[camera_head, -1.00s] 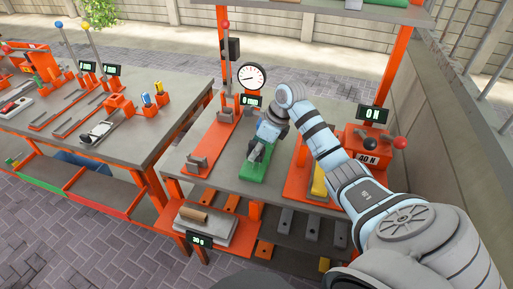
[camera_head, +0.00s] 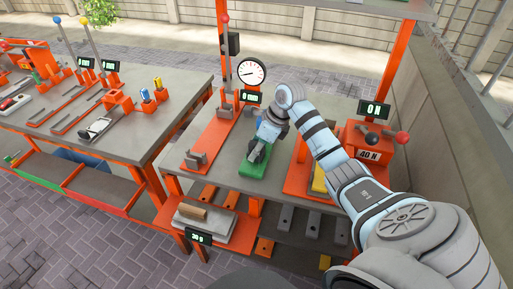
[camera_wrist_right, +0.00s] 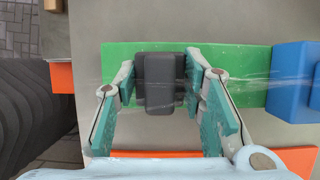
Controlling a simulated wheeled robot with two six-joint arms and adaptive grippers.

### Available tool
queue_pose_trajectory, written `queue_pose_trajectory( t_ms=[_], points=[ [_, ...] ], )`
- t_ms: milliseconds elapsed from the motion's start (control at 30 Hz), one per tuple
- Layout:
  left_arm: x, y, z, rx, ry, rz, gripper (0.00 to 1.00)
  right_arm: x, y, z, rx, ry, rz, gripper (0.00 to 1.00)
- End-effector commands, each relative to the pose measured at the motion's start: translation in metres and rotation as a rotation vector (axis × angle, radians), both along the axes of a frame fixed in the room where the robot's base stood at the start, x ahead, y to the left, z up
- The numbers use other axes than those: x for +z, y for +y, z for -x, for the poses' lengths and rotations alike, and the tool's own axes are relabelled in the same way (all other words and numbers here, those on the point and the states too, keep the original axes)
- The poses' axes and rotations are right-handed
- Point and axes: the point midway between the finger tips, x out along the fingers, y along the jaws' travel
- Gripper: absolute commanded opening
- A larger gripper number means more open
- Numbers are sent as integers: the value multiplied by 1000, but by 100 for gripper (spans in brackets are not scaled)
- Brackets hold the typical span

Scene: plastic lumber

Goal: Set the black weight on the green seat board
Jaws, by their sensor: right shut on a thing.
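The green seat board (camera_head: 249,171) lies on the grey table in the head view. In the right wrist view it is a long green strip (camera_wrist_right: 250,62) behind the fingers. My right gripper (camera_head: 257,153) is over the board with its fingers pointing down. In the wrist view its two teal-padded fingers (camera_wrist_right: 165,92) are shut on the black weight (camera_wrist_right: 161,80), one on each side. The weight is in front of the green board; whether it touches the board I cannot tell. My left gripper is not in view.
A blue block (camera_wrist_right: 297,82) stands at the board's right end in the wrist view. An orange fixture (camera_head: 213,143) lies left of the board, and an orange box marked 40 N (camera_head: 368,140) stands right. A round dial (camera_head: 251,72) stands behind.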

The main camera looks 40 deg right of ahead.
Motion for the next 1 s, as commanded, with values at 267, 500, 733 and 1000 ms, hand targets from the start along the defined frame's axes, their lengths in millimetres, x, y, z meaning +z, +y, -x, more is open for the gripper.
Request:
queue_pose_trajectory(
  t_ms=[267,500,733,1000],
  points=[
    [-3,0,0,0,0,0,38,-3,0,0,1,-2,0,47],
    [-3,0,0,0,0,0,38,-3,0,0,0,-1,-1,60],
    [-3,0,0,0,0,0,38,-4,0,0,0,1,0,77],
    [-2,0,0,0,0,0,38,-3,0,0,0,0,0,77]
  ],
)
